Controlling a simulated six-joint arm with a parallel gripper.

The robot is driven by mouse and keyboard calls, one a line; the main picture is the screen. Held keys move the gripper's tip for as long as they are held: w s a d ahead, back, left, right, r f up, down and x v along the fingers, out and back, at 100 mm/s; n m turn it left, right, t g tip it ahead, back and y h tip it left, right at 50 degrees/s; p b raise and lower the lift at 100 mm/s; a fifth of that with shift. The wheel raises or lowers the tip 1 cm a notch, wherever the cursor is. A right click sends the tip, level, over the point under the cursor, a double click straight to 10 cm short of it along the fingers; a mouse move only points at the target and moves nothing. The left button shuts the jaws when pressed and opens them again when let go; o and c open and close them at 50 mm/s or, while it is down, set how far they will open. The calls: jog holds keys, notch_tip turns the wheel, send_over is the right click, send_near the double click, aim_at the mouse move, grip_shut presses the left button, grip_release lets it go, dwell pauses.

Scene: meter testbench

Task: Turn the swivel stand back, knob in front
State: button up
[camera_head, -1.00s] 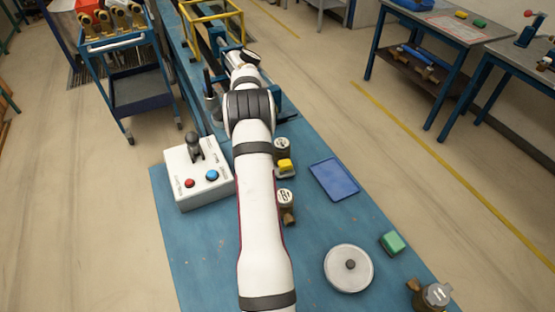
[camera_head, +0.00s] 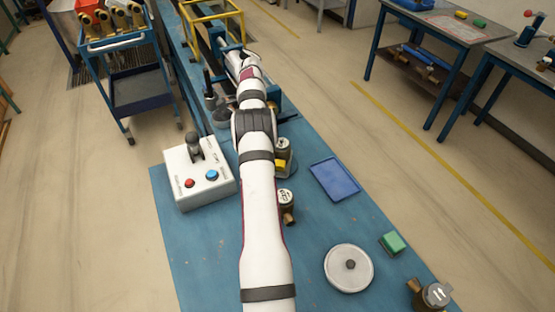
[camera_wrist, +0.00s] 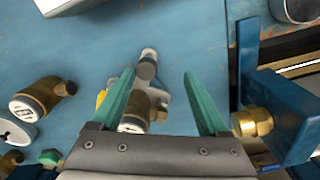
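In the wrist view, my gripper (camera_wrist: 163,95) is open, its two green fingers spread and pointing at the table. Between and below the fingers is a grey stand-like piece with a dark round knob (camera_wrist: 147,70) and a light tip, pointing away from the gripper. A brass meter (camera_wrist: 134,112) sits on or close behind it, partly hidden by the left finger. I take this piece for the swivel stand. The fingers do not visibly grip it; the height gap is unclear. In the head view my arm hides the gripper, and a grey part (camera_head: 222,112) shows left of the arm.
A blue bench fixture with a brass fitting (camera_wrist: 252,122) stands close right of the right finger. Another brass meter (camera_wrist: 40,97) lies to the left. The head view shows a control box (camera_head: 198,172), blue tray (camera_head: 334,179), round lid (camera_head: 349,268) and green block (camera_head: 392,242).

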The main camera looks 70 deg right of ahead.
jog(key=o, duration=0.4)
jog(key=shift+c, duration=0.2)
jog(key=shift+r, duration=2.8)
jog(key=m, duration=0.2)
jog(key=a+r+m, duration=0.1)
jog(key=m, duration=0.1)
jog(key=r+m, duration=0.1)
jog(key=shift+a+r+m, duration=0.1)
jog(key=shift+a+m, duration=0.2)
jog(key=shift+m, duration=0.1)
jog(key=shift+s+a+m, duration=0.1)
jog(key=shift+m, duration=0.4)
jog(key=shift+f, duration=2.75)
jog(key=shift+f, duration=0.1)
